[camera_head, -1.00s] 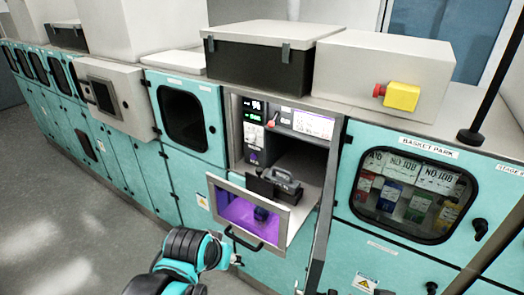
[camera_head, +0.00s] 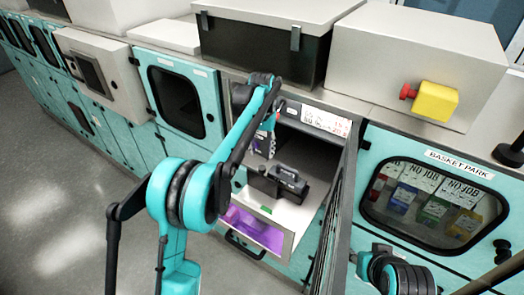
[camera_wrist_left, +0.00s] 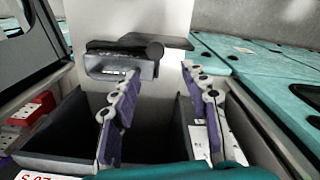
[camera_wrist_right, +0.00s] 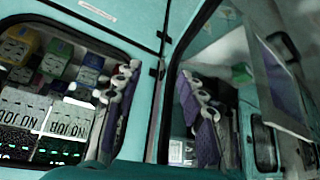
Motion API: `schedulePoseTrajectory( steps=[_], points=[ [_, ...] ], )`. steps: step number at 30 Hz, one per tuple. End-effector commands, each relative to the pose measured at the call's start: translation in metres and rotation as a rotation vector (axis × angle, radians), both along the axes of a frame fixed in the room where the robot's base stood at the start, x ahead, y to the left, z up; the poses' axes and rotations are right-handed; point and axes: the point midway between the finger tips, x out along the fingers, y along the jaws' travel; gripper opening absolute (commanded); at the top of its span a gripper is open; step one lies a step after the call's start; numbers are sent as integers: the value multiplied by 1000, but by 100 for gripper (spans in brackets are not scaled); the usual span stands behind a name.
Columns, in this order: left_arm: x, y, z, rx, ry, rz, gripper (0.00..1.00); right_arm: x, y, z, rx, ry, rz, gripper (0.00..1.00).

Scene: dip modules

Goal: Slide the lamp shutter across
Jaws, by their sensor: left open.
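A dark grey lamp unit (camera_head: 281,181) with a black top piece sits on the pulled-out shelf of the open bay. In the left wrist view the unit (camera_wrist_left: 122,66) shows a flat black plate (camera_wrist_left: 135,45) on top, with a round dark knob (camera_wrist_left: 155,50) at its edge. I cannot tell for sure which part is the shutter. My left gripper (camera_head: 264,142) is in the bay mouth, above and beside the unit. Its fingers (camera_wrist_left: 162,72) are apart and empty, with the unit ahead of them. My right gripper (camera_wrist_right: 158,76) is open and empty, facing the cabinet front.
A metal door edge (camera_head: 338,215) stands right of the bay. The basket park window (camera_head: 430,205) is farther right. A black case (camera_head: 255,45) and a yellow-red switch (camera_head: 433,102) are above.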

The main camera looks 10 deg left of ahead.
Motion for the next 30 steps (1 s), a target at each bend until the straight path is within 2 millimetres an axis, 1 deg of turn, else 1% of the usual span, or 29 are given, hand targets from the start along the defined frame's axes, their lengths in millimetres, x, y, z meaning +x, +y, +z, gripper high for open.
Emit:
schedulePoseTrajectory(
  steps=[5,12,16,21,27,28,29,30],
  points=[
    [2,-1,-15,1,7,-1,45,-1,0,1,0,1,0,40],
    [1,-1,-54,0,6,-1,45,-1,0,4,0,1,0,40],
    [1,-1,-70,0,6,-1,45,0,0,6,0,1,0,40],
    [0,-1,-79,0,6,-1,45,-1,0,6,0,1,0,40],
    [0,-1,-80,0,6,-1,45,-1,0,6,0,1,0,40],
    [0,-1,-80,0,6,-1,43,-1,0,6,0,1,0,40],
    [0,-1,-80,0,6,-1,35,-1,0,6,0,1,0,40],
    [0,-1,-80,0,6,-1,24,-1,0,6,0,1,0,40]
  ],
)
